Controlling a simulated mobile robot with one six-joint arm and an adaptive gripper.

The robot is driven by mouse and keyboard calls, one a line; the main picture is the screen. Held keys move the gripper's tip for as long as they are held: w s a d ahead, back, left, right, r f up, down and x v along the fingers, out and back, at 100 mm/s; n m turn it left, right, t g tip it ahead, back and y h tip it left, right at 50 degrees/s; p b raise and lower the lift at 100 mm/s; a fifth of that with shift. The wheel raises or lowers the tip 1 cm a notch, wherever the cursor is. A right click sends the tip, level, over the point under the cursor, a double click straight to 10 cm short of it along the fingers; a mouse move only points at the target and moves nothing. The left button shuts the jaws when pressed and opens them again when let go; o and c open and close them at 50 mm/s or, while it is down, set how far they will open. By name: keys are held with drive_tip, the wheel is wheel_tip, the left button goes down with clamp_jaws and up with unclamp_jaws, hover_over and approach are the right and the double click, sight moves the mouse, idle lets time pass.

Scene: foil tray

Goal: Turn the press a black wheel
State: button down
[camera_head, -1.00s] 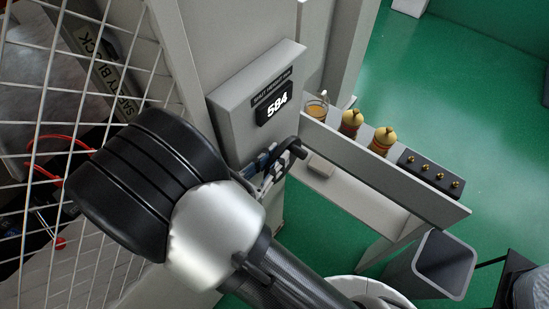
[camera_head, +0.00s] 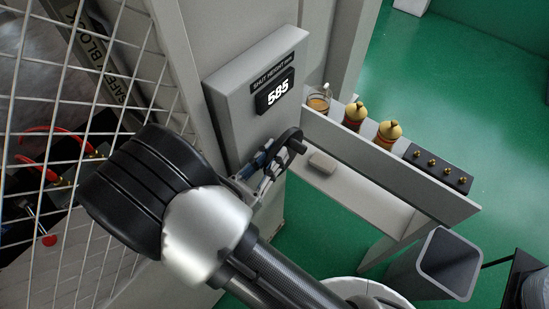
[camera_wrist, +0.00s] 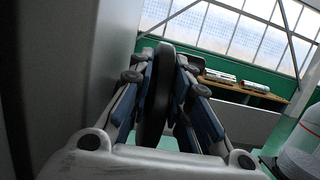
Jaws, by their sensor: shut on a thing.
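The black wheel (camera_head: 291,139) sits at the lower front of the grey press panel (camera_head: 250,98), partly hidden by my gripper in the head view. In the wrist view the wheel (camera_wrist: 159,95) stands edge-on between my two blue-padded fingers. My gripper (camera_head: 272,158) is shut on the wheel's rim; it also shows in the wrist view (camera_wrist: 164,100). The panel's display (camera_head: 275,92) reads 585 under a shut height label. My arm hides part of the area below the panel.
A wire mesh guard (camera_head: 70,150) stands at the left. A shelf (camera_head: 400,175) at right holds a glass of amber liquid (camera_head: 319,99), two yellow-topped items (camera_head: 388,133) and a dark block with brass knobs (camera_head: 439,167). A grey bin (camera_head: 444,262) stands below.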

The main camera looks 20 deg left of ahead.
drive_tip(key=shift+s+f+t, duration=0.1)
drive_tip(key=shift+f+t, duration=0.05)
drive_tip(key=shift+t, duration=0.15)
drive_tip(key=c, duration=1.5)
unclamp_jaws()
drive_tip(key=shift+s, duration=0.1)
drive_tip(key=v, duration=1.2)
drive_tip(key=shift+f, duration=0.1)
